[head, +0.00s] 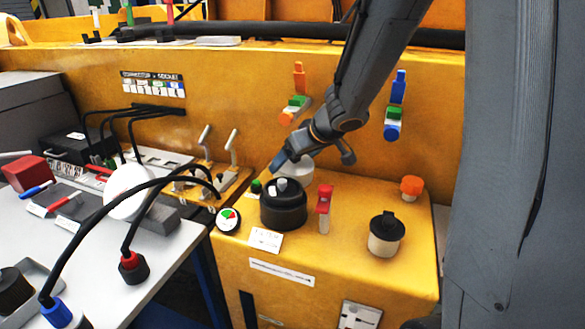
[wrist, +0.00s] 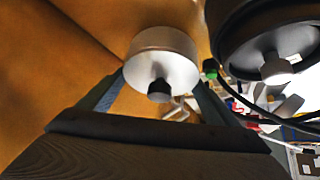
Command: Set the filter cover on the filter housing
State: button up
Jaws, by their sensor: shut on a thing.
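The pale silver, round filter cover (wrist: 165,48) with a black knob sits between my gripper's fingers in the wrist view. It also shows in the head view as a pale cylinder (head: 299,170), partly hidden by my gripper. My gripper (head: 290,162) is shut on it, and it is behind the black filter housing. I cannot tell whether the cover touches the deck. The filter housing (head: 284,212) is a black, upright cylinder with a pale knob or post at its top middle. It also shows at the upper right of the wrist view (wrist: 228,60), apart from the cover.
On the yellow deck, a red lever (head: 324,205) stands right of the housing. A beige cylinder with a black cap (head: 386,238) and an orange knob (head: 411,187) are farther right. A gauge (head: 228,220) and two upright levers (head: 232,145) are left. A cluttered grey table (head: 165,262) holds cables.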

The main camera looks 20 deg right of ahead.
jog(key=shift+s+f+t+y+b, duration=0.15)
jog(key=shift+t+b, duration=0.3)
jog(key=shift+b, duration=1.25)
jog(key=shift+f+t+y+b, duration=0.15)
jog(key=shift+t+b, duration=0.3)
jog(key=shift+b, duration=1.25)
